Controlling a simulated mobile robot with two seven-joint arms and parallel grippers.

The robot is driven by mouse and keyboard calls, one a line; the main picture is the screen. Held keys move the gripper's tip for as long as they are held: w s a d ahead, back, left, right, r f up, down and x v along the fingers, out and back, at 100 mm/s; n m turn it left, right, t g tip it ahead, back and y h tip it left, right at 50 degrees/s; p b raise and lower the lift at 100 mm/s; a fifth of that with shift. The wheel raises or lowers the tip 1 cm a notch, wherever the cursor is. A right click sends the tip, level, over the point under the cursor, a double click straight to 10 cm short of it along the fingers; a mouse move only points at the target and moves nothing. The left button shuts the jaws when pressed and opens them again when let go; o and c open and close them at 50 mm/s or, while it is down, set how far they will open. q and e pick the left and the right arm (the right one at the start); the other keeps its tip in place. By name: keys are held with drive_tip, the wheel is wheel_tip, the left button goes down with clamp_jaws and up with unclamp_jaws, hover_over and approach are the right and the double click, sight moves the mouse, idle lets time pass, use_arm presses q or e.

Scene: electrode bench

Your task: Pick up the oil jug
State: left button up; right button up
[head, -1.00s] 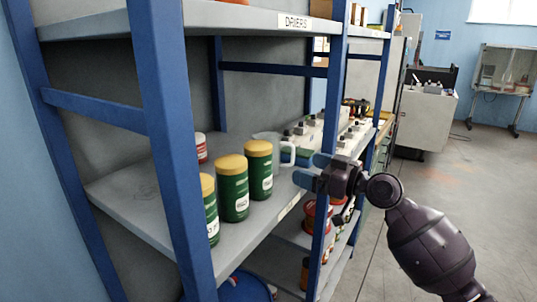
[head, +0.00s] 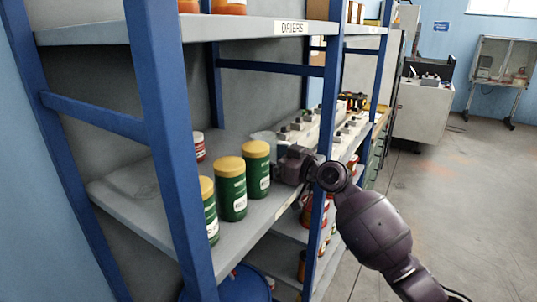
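A translucent, pale jug (head: 262,136) stands on the middle shelf, behind the green tins with yellow lids. Only its upper part shows, and its handle is hidden by my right gripper. My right gripper (head: 282,160) reaches in over the shelf from the right and is right at the jug's handle side. Its fingertips are mostly hidden, so I cannot tell if they touch or close on the handle. My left gripper is not in view.
A blue rack post (head: 320,215) stands close to my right arm. Switch boxes (head: 297,133) lie behind.

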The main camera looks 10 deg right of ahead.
drive_tip(key=shift+c, duration=1.8)
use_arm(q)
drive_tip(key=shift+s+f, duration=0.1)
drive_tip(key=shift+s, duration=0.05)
use_arm(e)
drive_tip(key=c, duration=0.7)
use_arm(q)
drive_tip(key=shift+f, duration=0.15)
use_arm(e)
drive_tip(key=shift+o, duration=0.2)
